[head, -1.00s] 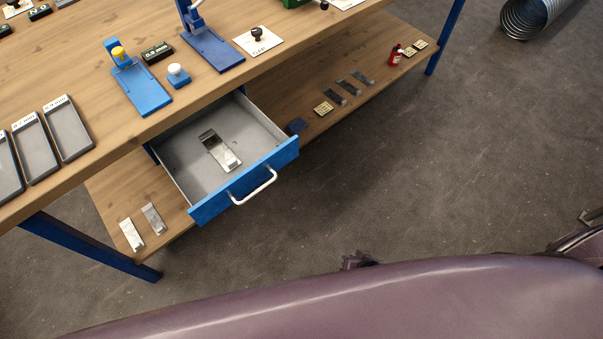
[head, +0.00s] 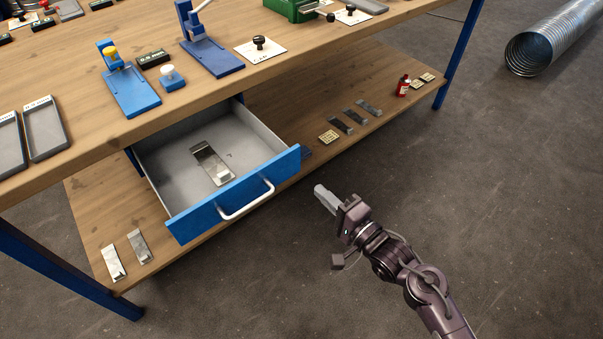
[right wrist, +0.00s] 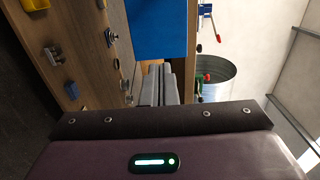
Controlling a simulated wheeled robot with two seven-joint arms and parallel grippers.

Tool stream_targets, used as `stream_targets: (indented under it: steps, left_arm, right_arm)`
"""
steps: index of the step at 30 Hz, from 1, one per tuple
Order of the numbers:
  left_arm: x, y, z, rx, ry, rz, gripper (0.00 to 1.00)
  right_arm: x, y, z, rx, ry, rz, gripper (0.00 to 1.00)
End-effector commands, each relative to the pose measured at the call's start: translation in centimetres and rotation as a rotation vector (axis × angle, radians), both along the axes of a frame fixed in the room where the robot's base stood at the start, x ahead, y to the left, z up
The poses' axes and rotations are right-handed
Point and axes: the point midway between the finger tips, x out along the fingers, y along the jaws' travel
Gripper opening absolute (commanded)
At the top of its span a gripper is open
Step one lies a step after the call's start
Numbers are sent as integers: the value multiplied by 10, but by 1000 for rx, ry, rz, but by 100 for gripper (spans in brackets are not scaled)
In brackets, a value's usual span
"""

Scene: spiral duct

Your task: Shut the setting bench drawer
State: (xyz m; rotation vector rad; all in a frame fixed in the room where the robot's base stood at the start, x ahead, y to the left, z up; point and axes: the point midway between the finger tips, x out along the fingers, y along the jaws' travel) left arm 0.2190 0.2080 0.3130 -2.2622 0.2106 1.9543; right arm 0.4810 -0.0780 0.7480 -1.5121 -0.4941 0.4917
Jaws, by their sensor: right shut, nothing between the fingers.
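The setting bench drawer (head: 225,203) stands open under the bench top in the head view, with a blue front and a white bar handle (head: 246,200). A metal part (head: 212,163) lies inside it. My right gripper (head: 324,196) is shut and empty, to the right of the drawer front and apart from it. In the right wrist view its fingers (right wrist: 157,84) point toward a blue panel (right wrist: 157,30), probably the drawer front. My left gripper is not in view.
The wooden bench top (head: 60,90) holds blue fixtures, trays and a green box (head: 290,8). The lower shelf (head: 270,95) carries small metal parts and a red bottle (head: 403,86). A spiral duct (head: 550,45) lies on the floor at the upper right. Floor before the drawer is clear.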

Motion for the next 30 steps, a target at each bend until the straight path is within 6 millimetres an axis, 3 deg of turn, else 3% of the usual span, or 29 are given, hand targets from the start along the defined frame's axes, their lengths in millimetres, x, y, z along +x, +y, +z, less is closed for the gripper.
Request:
stream_targets:
  steps: [6,12,30]
  left_arm:
    - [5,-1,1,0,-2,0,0]
    - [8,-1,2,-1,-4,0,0]
    - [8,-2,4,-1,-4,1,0]
  right_arm:
    - [39,28,0,0,-1,0,0]
    - [61,44,0,-2,-1,-1,0]
    - [69,48,-1,-3,0,-2,0]
